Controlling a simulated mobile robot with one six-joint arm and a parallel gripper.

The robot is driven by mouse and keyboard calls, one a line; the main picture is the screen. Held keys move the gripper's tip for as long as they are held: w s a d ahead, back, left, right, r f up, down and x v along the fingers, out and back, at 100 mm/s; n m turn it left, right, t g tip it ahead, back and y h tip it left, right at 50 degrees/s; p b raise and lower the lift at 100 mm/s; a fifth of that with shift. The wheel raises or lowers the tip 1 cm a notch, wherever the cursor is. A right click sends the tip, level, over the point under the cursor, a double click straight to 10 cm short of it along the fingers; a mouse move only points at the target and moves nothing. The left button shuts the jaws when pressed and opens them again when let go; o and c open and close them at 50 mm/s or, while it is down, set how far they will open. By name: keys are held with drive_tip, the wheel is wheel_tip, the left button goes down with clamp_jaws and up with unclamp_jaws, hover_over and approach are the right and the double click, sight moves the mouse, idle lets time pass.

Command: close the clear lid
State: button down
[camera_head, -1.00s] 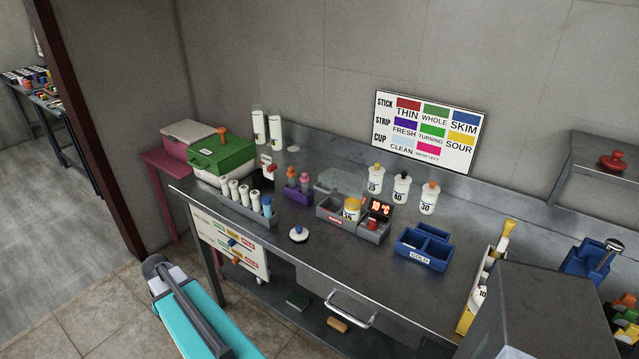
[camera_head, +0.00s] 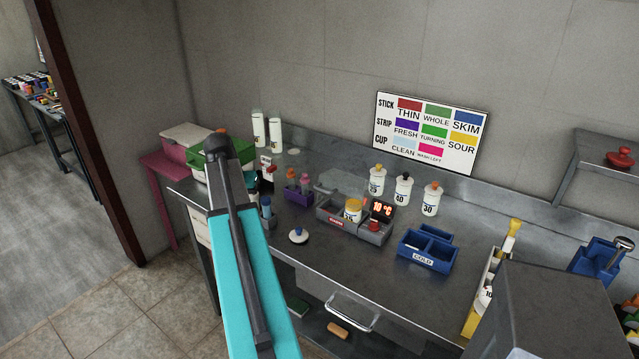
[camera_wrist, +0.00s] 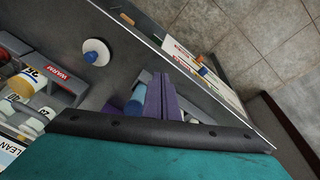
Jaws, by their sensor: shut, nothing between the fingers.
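The clear lid (camera_head: 343,182) is a pale see-through panel at the back of the grey WARM box (camera_head: 336,222). It appears raised open in the head view. A yellow-capped jar (camera_head: 352,210) stands in the box. The box's label side (camera_wrist: 60,76) and the jar (camera_wrist: 22,84) also show at the left of the wrist view; I cannot make out the lid clearly there. My gripper (camera_wrist: 160,82) is shut and empty, near a blue-capped bottle (camera_wrist: 135,104). In the head view it is mostly hidden behind my arm, left of the WARM box and apart from it.
A purple rack (camera_head: 298,194) with capped bottles stands left of the WARM box. A white round knobbed piece (camera_head: 299,236) lies in front. Several white jars (camera_head: 403,190) stand behind, and a blue COLD tray (camera_head: 426,250) is to the right. The front counter middle is clear.

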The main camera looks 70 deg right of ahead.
drive_tip(key=s+d+r+m+h+b, duration=0.1)
drive_tip(key=s+d+r+m, duration=0.2)
drive_tip(key=s+r, duration=0.6)
drive_tip(key=s+d+r+m+h+b, duration=0.1)
drive_tip(key=s+d+r+m, duration=0.1)
drive_tip(key=s+d+r, duration=0.5)
wheel_tip(320, 180, up, 5)
drive_tip(key=shift+s+r+m, duration=0.1)
drive_tip(key=shift+s+m, duration=0.3)
drive_tip(key=shift+s, duration=0.65)
drive_tip(key=shift+d, duration=0.1)
drive_tip(key=p, duration=0.2)
hover_over(320, 191)
drive_tip(key=f, duration=0.7)
drive_tip(key=d+f, duration=0.1)
drive_tip(key=f, duration=0.2)
drive_tip(key=shift+s+f, duration=0.1)
drive_tip(key=shift+f, duration=0.15)
drive_tip(key=shift+a+f, duration=0.25)
drive_tip(key=shift+f, duration=0.35)
drive_tip(key=shift+a+f, duration=0.25)
drive_tip(key=shift+f, duration=0.35)
